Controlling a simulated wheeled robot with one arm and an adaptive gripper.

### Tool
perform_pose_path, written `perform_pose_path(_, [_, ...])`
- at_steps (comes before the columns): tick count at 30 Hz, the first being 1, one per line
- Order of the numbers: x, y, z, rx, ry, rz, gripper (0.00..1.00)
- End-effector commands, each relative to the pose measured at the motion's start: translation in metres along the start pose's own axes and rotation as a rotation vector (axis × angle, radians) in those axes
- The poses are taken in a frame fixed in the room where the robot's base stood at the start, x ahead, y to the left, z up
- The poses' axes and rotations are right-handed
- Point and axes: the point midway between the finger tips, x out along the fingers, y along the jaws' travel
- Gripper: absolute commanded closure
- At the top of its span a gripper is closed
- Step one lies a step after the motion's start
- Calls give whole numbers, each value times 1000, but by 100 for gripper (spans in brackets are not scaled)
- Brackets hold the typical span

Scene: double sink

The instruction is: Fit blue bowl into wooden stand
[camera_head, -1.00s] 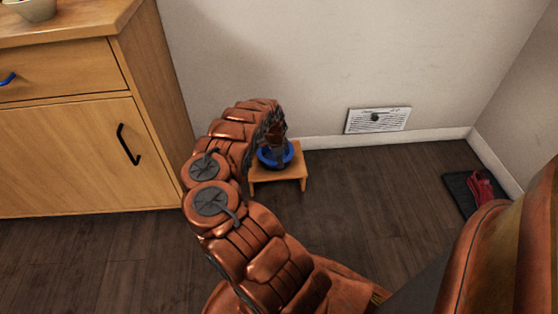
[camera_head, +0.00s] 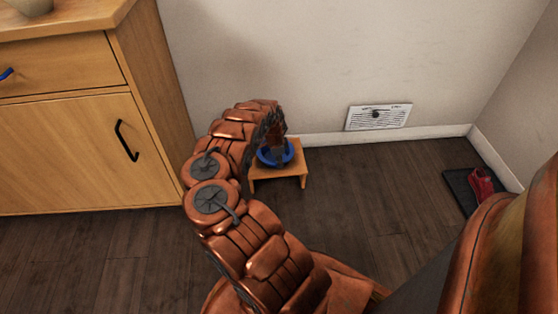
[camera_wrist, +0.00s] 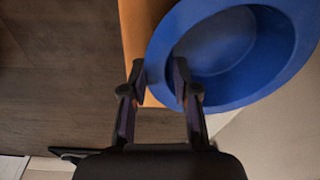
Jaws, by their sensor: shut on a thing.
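The blue bowl (camera_head: 287,154) is over the top of the small wooden stand (camera_head: 295,172) on the floor by the wall. My arm hides part of both in the head view. In the wrist view the bowl (camera_wrist: 285,40) fills the upper right, with the stand's edge (camera_wrist: 133,30) showing beside and under it. My gripper (camera_wrist: 163,78) is shut on the bowl's near rim, with one finger outside and one inside. I cannot tell whether the bowl's base touches the stand or sits in an opening.
A wooden cabinet (camera_head: 75,150) with a black handle stands on the left, with a bowl (camera_head: 30,6) on top. A dark mat (camera_head: 458,188) with a red object (camera_head: 482,186) lies at the right. The floor right of the stand is clear.

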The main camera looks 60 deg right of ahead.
Motion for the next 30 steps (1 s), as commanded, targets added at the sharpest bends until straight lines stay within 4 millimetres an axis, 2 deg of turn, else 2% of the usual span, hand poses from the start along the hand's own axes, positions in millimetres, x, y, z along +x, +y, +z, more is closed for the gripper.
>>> perform_pose_path(30, [20,0,3,0,0,-1,100])
